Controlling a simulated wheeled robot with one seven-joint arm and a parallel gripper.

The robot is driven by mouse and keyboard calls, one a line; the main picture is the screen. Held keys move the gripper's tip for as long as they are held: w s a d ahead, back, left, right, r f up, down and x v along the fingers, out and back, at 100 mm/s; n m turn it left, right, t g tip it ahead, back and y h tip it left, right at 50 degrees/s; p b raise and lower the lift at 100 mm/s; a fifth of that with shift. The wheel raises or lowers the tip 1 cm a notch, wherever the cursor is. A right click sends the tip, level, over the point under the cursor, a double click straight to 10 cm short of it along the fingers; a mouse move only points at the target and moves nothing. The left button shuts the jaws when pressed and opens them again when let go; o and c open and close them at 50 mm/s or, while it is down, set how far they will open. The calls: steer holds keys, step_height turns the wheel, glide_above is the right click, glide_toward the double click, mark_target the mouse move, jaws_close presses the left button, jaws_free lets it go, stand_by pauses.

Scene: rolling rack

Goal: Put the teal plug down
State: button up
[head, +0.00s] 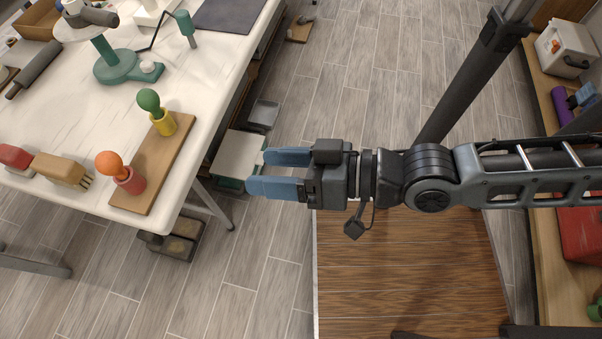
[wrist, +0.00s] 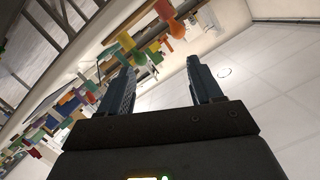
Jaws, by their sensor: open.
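My gripper (head: 257,172) is open in the head view, its two blue fingers pointing left, past the table's right edge. Nothing shows between the fingers. The wrist view also shows the open fingers (wrist: 158,85) with an empty gap. I cannot clearly identify the teal plug. A teal cylindrical piece (head: 186,28) with a dark arm or cord stands near the back of the white table (head: 95,120), beside a teal round-based stand (head: 115,66); I cannot tell whether it is the plug. My gripper is well apart from both.
A wooden board (head: 160,170) on the table carries a green-topped yellow piece (head: 163,117) and an orange-topped red piece (head: 121,173). A tan pronged block (head: 62,170) lies left of it. A rack (head: 548,75) with items stands at right.

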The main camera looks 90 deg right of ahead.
steer(key=s+a+n, duration=0.1)
steer(key=n, duration=0.1)
steer(key=s+a+r+n+y, duration=0.1)
steer(key=n, duration=0.1)
steer(key=s+r+n+y, duration=0.1)
steer(key=n, duration=0.2)
steer(key=shift+s+a+r+g, duration=0.2)
steer(key=shift+s+a+g, duration=0.15)
steer(key=shift+a+g, duration=0.05)
stand_by(1.6)
